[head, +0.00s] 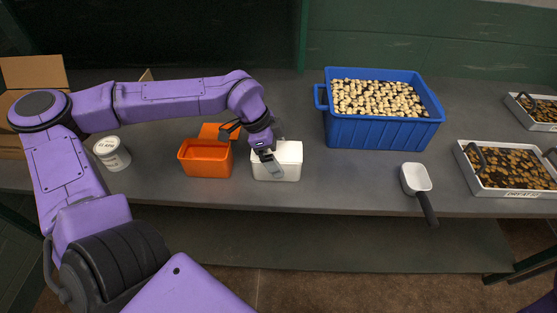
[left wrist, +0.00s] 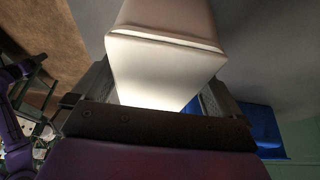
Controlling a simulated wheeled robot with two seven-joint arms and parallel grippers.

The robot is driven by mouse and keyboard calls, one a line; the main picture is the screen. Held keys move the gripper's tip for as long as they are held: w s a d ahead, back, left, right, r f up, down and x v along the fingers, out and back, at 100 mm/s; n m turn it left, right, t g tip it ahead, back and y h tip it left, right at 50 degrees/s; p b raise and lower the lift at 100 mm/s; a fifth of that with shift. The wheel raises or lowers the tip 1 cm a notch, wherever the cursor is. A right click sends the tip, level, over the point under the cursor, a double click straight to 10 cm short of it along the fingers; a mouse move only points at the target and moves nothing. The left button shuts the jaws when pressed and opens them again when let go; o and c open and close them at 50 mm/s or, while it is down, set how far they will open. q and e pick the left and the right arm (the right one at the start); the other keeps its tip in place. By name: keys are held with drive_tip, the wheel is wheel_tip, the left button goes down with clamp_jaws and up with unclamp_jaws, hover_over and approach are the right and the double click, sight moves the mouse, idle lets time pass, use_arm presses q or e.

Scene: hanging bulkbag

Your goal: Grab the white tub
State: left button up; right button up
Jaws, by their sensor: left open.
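The white tub (head: 289,165) stands on the grey table near its front edge, just right of the orange tub. My left gripper (head: 269,160) is open and reaches down over the tub's left part, hiding some of it. In the left wrist view the white tub (left wrist: 160,65) fills the space between the two spread fingers (left wrist: 155,95), one on either side of it. I cannot tell whether the fingers touch it. My right gripper does not show.
An orange tub (head: 205,160) stands close on the left, with a labelled white can (head: 112,154) farther left. A blue crate (head: 380,131) of pale pieces stands at the back right. A scoop (head: 416,179) and trays (head: 512,190) lie right. Bare table lies between tub and scoop.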

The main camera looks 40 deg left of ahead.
use_arm(q)
drive_tip(key=shift+d+f, duration=0.1)
drive_tip(key=shift+f, duration=0.25)
drive_tip(key=shift+s, duration=0.25)
drive_tip(key=shift+w+f, duration=0.1)
drive_tip(key=shift+w, duration=0.05)
drive_tip(key=shift+f, duration=0.1)
drive_tip(key=c, duration=1.1)
